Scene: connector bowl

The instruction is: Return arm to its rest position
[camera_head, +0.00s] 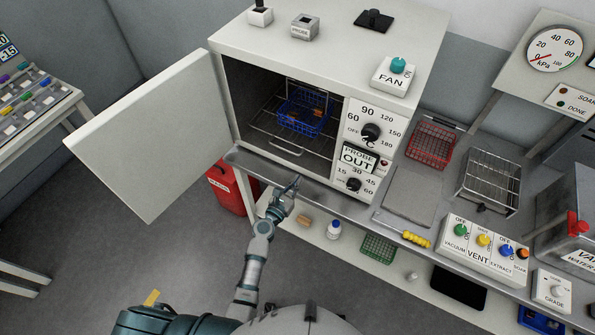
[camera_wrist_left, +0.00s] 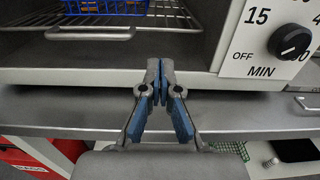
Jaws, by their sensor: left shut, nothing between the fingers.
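My left gripper (camera_head: 286,188) is shut and empty. It is in front of the oven (camera_head: 322,45), just below the open oven mouth, near the bench's front edge. In the left wrist view the gripper (camera_wrist_left: 160,72) has its fingers together, with the oven's lower front edge behind them. A blue wire basket (camera_head: 303,111) stands on the wire rack (camera_head: 290,142) inside the oven. The basket's lower part also shows in the left wrist view (camera_wrist_left: 108,7). My right gripper is not in view.
The oven door (camera_head: 155,135) stands wide open to the left. A red container (camera_head: 227,188) is under the bench. A red wire basket (camera_head: 430,143) and an empty wire rack (camera_head: 488,183) stand on the bench to the right. A control box (camera_head: 485,250) sits near the bench's front edge.

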